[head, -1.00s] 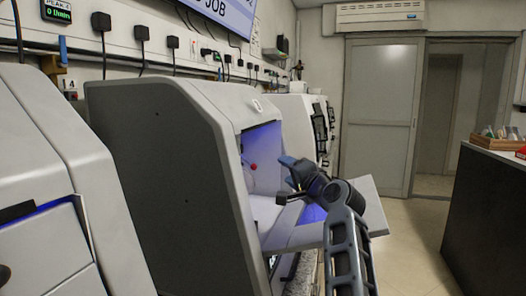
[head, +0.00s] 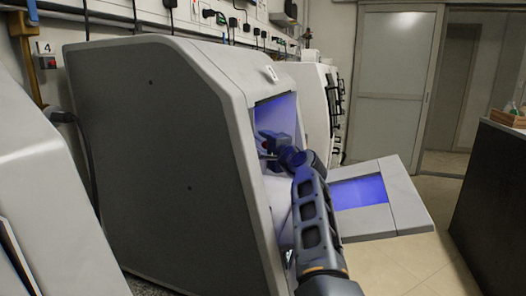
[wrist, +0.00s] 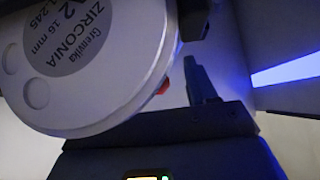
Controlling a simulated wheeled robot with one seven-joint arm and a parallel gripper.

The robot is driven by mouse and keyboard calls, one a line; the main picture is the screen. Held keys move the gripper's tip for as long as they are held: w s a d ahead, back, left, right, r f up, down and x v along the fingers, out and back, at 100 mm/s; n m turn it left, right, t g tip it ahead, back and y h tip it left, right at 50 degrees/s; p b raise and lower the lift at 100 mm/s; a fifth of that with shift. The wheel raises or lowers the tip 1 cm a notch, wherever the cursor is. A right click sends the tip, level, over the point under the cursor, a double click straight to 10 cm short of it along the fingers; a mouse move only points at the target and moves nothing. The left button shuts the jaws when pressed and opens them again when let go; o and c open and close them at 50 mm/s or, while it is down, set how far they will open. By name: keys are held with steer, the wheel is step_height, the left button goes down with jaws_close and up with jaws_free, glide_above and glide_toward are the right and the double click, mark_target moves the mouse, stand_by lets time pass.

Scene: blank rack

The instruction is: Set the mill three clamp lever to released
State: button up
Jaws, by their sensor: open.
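The mill (head: 165,150) is a grey cabinet with its front door (head: 405,200) folded down and a blue-lit chamber inside. My gripper (head: 272,142) reaches into the chamber opening and is open. In the wrist view, a white zirconia disc (wrist: 115,50) with a grey printed label fills the upper left, close to the camera. A small red part (wrist: 163,87), likely the clamp lever's knob, shows beside the disc's edge, left of my one visible finger (wrist: 200,80). The disc hides the other finger. The lever's arm is hidden, so its position cannot be told.
Another mill (head: 312,100) stands behind, and part of one (head: 50,200) is at the near left. A dark counter (head: 500,190) stands at the right, with clear floor (head: 400,265) between.

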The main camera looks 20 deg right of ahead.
steer(key=shift+w+a+b, duration=0.15)
steer(key=shift+w+b, duration=0.35)
steer(key=shift+w, duration=0.45)
jaws_close()
steer(key=shift+f, duration=0.1)
